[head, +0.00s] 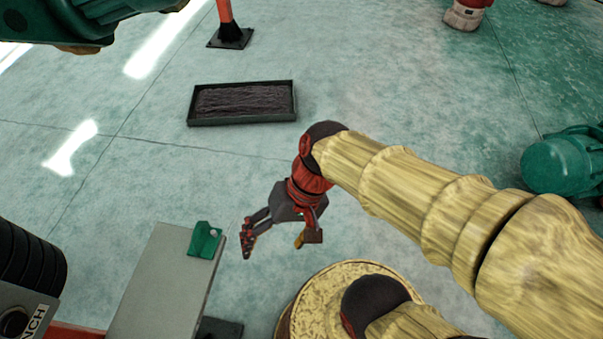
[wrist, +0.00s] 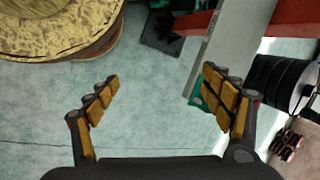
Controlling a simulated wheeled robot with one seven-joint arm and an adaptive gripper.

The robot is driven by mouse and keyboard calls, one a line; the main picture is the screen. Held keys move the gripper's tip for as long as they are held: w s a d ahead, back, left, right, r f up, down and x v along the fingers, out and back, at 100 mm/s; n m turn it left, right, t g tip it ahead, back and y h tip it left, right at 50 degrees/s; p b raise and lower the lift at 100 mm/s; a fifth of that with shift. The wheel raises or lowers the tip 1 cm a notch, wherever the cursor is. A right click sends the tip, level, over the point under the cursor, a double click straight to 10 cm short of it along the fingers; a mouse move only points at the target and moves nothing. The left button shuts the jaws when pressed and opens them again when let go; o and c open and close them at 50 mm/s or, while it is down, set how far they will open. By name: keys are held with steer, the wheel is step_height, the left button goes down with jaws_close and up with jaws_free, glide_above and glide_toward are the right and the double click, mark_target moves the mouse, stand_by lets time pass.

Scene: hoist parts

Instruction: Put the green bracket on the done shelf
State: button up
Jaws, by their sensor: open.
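The green bracket (head: 205,240) stands near the far right corner of a grey flat surface (head: 160,285). In the wrist view a small part of the bracket (wrist: 207,96) shows behind one finger, which hides the rest. My gripper (head: 278,240) is open and empty, to the right of the bracket and apart from it in the head view. Its spread fingers also show in the wrist view (wrist: 161,80), with floor between them. I cannot make out a shelf marked as done.
A labelled box (head: 22,312), its text partly cut off, and a black ribbed cylinder (head: 30,262) stand at the lower left. A dark tray (head: 242,103) lies on the floor beyond. Green machinery (head: 560,163) is at the right. The middle floor is clear.

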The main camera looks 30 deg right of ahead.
steer(key=w+d+r+n+t+h, duration=0.1)
steer(key=d+r+t, duration=0.1)
steer(key=d+r, duration=0.1)
steer(key=w+d+r+n+t+h, duration=0.1)
steer(key=w+d+r+h, duration=0.1)
steer(key=d+r, duration=0.1)
steer(key=w+d+r+n+t+h, duration=0.1)
steer(key=w+d+r+t, duration=0.1)
steer(key=d+r, duration=0.1)
steer(key=shift+d+r+t+h, duration=0.2)
steer(key=shift+r+t+h, duration=0.15)
steer(key=shift+r, duration=0.5)
steer(key=shift+c, duration=0.5)
steer(key=shift+w+d+r, duration=0.1)
steer(key=shift+w+r, duration=0.05)
steer(key=shift+r, duration=0.05)
steer(key=shift+c, duration=1.9)
